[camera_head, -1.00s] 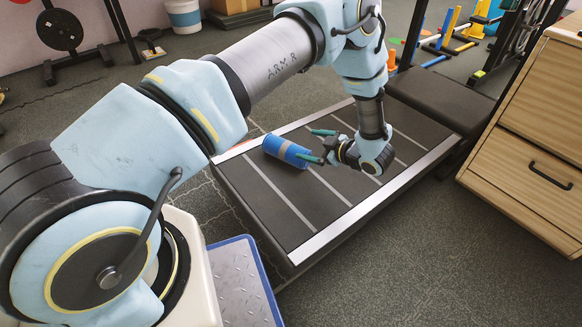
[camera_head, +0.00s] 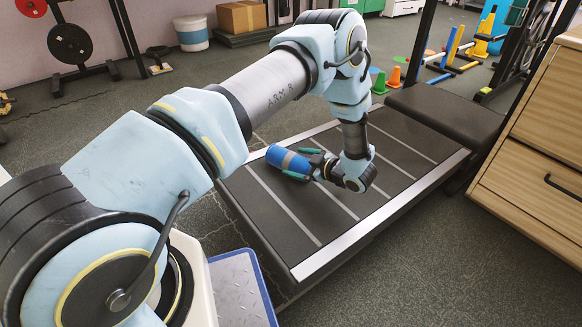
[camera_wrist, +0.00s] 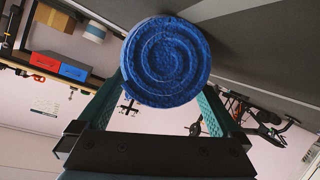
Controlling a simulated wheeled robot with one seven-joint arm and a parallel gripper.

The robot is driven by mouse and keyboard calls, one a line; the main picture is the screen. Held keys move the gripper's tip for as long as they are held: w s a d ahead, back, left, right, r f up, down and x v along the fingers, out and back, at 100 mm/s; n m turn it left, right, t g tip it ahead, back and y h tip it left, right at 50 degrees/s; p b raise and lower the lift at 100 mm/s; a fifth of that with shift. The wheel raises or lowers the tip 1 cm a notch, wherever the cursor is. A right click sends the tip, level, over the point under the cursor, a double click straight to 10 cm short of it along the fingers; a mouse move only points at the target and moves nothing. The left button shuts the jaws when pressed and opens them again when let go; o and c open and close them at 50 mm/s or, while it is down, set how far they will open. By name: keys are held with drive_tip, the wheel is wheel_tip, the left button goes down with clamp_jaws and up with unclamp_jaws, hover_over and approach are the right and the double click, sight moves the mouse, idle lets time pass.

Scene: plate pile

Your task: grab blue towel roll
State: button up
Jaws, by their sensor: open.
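In the wrist view the roll's spiral end (camera_wrist: 166,62) faces the camera, between the two teal fingers of my gripper (camera_wrist: 162,90). The fingers stand apart on either side of the roll. Whether they touch it is not clear.
A wooden drawer cabinet (camera_head: 535,125) stands at the right. A black padded bench (camera_head: 445,115) is beyond the platform's far right corner. A blue-edged metal plate (camera_head: 240,290) is near my base. Orange and green cones (camera_head: 394,77) stand on the floor behind.

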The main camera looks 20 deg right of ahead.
drive_tip(key=shift+x, duration=1.05)
drive_tip(key=shift+s, duration=0.1)
drive_tip(key=c, duration=1.4)
drive_tip(key=shift+r, duration=0.1)
